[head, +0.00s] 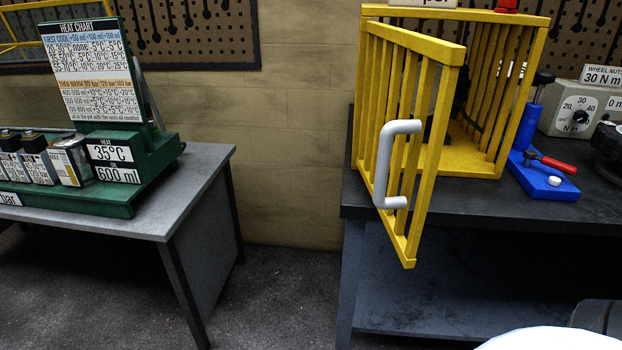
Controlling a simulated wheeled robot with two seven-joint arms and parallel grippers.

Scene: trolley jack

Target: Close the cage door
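A yellow barred cage (475,163) stands on the dark workbench at the right. Its yellow barred door (418,180) hangs open, hinged at the cage's left side and swung out toward me past the bench's front edge. A grey U-shaped handle (383,165) is fixed to the door and faces left. The inside of the cage is partly hidden behind the door bars; something dark shows within. Neither of my grippers is in view.
The dark bench (500,200) holds a blue tool with a red lever (548,178) and a grey dial box (585,108) right of the cage. A grey table (190,185) at left carries a green stand (150,150). Floor between them (285,290) is clear.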

